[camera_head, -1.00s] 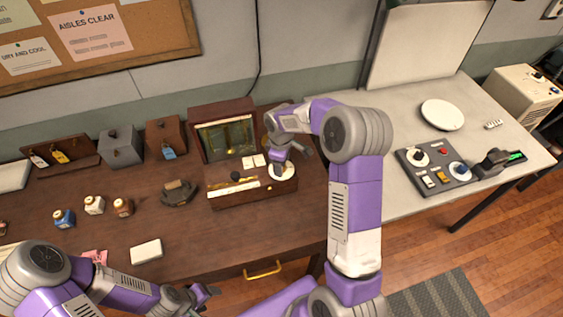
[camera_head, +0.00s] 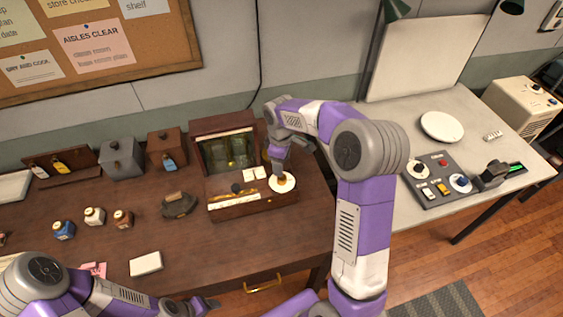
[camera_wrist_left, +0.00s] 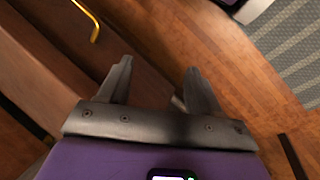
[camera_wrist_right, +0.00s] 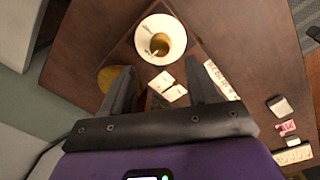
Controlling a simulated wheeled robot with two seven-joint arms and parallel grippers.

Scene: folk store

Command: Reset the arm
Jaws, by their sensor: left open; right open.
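My right arm reaches over the dark table from the right. Its gripper (camera_head: 281,167) is over the right end of a wooden box (camera_head: 240,213), above a round white dish-like part (camera_head: 290,184). In the right wrist view, its open, empty fingers (camera_wrist_right: 158,80) are apart from the white round part (camera_wrist_right: 176,51) with a brass knob (camera_wrist_right: 159,43). My left gripper (camera_head: 207,303) is low at the table's front edge. In the left wrist view, its fingers (camera_wrist_left: 158,76) are open and empty above the floor beside the table.
The box's raised lid (camera_head: 226,126) stands behind it. A dark rounded object (camera_head: 178,204), small bottles (camera_head: 94,216) and a white block (camera_head: 146,263) lie left of the box. A grey table at right holds a control panel (camera_head: 435,193) and a white plate (camera_head: 441,126). A yellow handle (camera_head: 263,283) juts from the front.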

